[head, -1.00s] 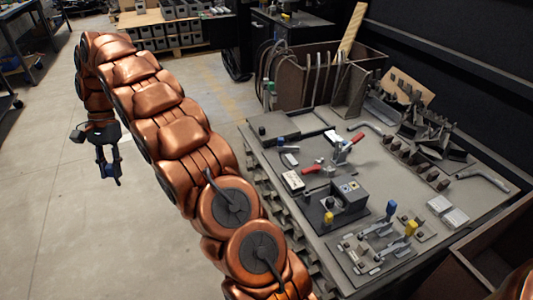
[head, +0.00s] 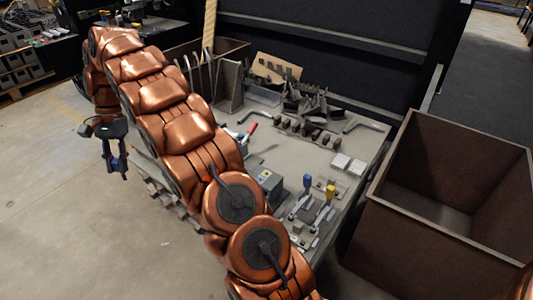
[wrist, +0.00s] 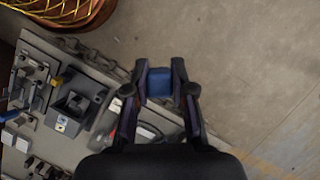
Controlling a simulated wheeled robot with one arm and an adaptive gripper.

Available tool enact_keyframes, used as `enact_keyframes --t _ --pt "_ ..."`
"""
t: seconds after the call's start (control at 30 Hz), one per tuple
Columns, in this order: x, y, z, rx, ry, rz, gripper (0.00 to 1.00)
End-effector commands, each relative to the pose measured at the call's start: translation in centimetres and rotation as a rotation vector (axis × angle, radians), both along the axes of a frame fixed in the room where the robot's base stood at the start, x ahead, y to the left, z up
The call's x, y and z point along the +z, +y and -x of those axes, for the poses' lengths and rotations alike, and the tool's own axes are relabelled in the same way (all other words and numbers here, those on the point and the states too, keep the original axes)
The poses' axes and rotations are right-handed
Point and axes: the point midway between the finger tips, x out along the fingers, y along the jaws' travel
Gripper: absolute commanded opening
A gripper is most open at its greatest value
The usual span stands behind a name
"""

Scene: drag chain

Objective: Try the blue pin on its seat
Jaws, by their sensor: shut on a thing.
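My gripper (head: 116,170) hangs pointing down at the left in the head view, beside the near left edge of the workbench. The wrist view shows my gripper (wrist: 159,85) with its fingers closed on a blue block-like piece (wrist: 159,82), taken as the blue pin. Only part of it shows between the fingers. In the head view my arm hides part of the bench.
The workbench (head: 285,153) carries a blue-handled clamp (head: 306,183), a yellow-handled clamp (head: 329,194), a red-handled clamp (head: 252,130) and white blocks (head: 348,163). A large brown bin (head: 440,230) stands at the right. Open floor (head: 50,220) lies at the left.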

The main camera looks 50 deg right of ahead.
Motion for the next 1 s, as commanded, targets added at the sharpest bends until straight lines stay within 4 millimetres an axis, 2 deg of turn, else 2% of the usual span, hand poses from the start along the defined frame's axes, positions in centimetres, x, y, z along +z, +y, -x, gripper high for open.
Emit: enact_keyframes --t 0.17,0.47,0.67,0.8,1.0 --pt "-1.6 -4.4 0.0 -0.066 0.001 -0.002 0.00" --pt "-5.4 -15.7 1.8 -0.225 0.001 -0.003 0.00" --pt "-8.1 -22.9 4.3 -0.329 -0.001 -0.002 0.00" --pt "-10.0 -27.7 6.8 -0.401 0.004 -0.002 0.00" --pt "-12.5 -33.7 10.7 -0.493 0.006 -0.001 0.00"
